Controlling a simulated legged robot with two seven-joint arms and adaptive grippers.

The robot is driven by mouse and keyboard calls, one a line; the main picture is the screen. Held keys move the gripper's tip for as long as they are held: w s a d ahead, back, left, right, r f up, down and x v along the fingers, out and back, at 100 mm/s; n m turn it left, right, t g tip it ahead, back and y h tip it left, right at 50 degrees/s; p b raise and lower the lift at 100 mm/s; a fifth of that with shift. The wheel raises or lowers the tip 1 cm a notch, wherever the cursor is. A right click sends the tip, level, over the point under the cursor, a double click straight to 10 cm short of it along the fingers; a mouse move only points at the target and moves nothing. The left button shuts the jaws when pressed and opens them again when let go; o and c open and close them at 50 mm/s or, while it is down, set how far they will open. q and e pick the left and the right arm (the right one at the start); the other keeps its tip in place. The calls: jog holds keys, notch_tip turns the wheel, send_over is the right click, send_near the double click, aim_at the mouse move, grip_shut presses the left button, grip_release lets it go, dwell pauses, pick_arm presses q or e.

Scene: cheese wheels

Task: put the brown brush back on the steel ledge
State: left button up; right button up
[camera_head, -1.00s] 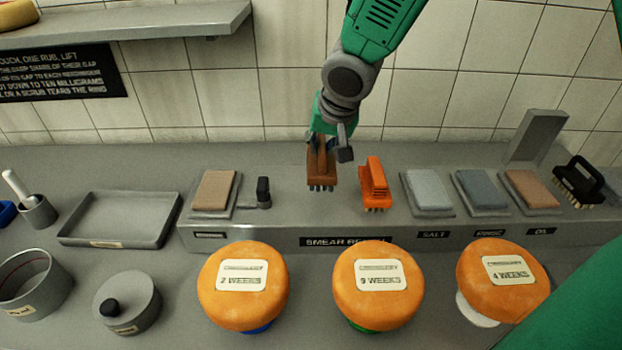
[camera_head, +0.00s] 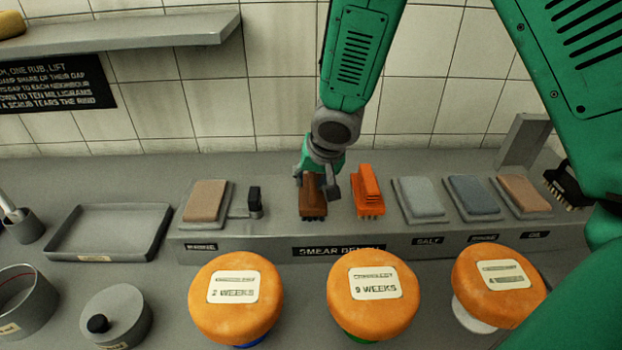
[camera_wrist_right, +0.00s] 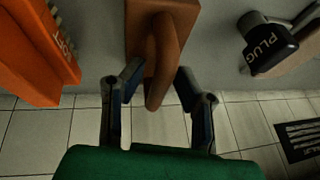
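The brown brush (camera_head: 312,205) stands bristles down on the steel ledge (camera_head: 270,222), left of the orange brush (camera_head: 369,195). My right gripper (camera_head: 315,186) is right above the brown brush, with its fingers spread on either side of the handle. In the right wrist view the brown brush handle (camera_wrist_right: 161,50) lies between the two open fingers (camera_wrist_right: 158,82), with a gap visible on each side. The bristles are hidden in that view. My left gripper is not in view.
A black plug (camera_head: 255,200) stands left of the brown brush. Several pads lie along the ledge, and a black brush (camera_head: 567,187) is at its right end. Cheese wheels (camera_head: 237,295) stand in front. A grey shelf (camera_head: 130,30) hangs at upper left.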

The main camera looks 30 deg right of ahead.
jog(key=shift+r, duration=0.35)
jog(key=p+v, duration=0.1)
jog(key=v, duration=1)
jog(key=shift+s+r, duration=0.2)
jog(key=shift+s, duration=0.05)
